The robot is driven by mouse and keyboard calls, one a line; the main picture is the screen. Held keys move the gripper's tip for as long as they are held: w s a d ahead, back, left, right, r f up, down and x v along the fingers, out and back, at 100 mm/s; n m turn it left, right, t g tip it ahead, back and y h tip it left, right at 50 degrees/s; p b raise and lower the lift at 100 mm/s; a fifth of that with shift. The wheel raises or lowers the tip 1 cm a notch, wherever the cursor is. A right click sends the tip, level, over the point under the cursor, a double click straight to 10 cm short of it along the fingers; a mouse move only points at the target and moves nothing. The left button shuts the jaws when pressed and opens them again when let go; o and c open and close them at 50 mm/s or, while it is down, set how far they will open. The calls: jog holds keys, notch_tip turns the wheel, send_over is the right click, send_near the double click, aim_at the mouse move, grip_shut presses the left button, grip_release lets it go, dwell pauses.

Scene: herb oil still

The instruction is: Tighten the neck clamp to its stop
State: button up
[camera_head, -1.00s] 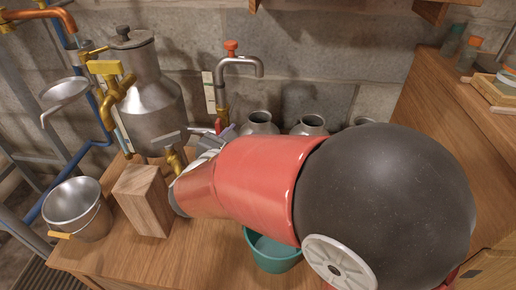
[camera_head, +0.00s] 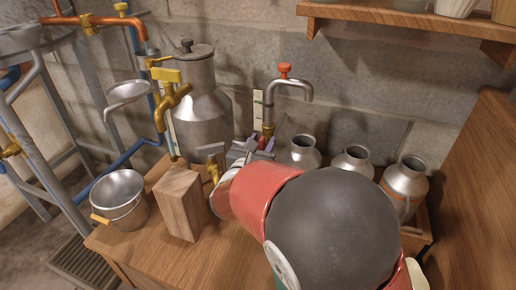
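The steel still vessel (camera_head: 203,118) stands at the back of the bench, with a narrower neck (camera_head: 196,72) and a dark-knobbed lid. A brass valve with a yellow handle (camera_head: 166,75) sits at the left of the neck. I cannot make out a separate neck clamp with certainty. My gripper (camera_head: 256,148) is small and partly hidden behind my red and black arm, to the right of the vessel's lower body, near the foot of the red-knobbed tap. Its fingertips are unclear, so I cannot tell whether it holds anything.
A wooden block (camera_head: 181,203) and a steel bucket (camera_head: 120,199) stand at the bench's left. A small brass tap (camera_head: 213,165) is behind the block. The red-knobbed tap (camera_head: 290,85) rises behind my gripper. Several metal cans (camera_head: 405,178) line the right. A shelf (camera_head: 420,25) hangs above.

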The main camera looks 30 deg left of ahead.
grip_shut()
jog(key=shift+d+f+m+b, duration=0.2)
jog(key=shift+m+b, duration=0.4)
jog(key=shift+b, duration=0.65)
jog(key=m+b, duration=0.2)
jog(key=b, duration=0.1)
jog(key=shift+d+r+m+b, duration=0.1)
jog(key=shift+r+m+b, duration=0.05)
jog(key=shift+m+b, duration=0.2)
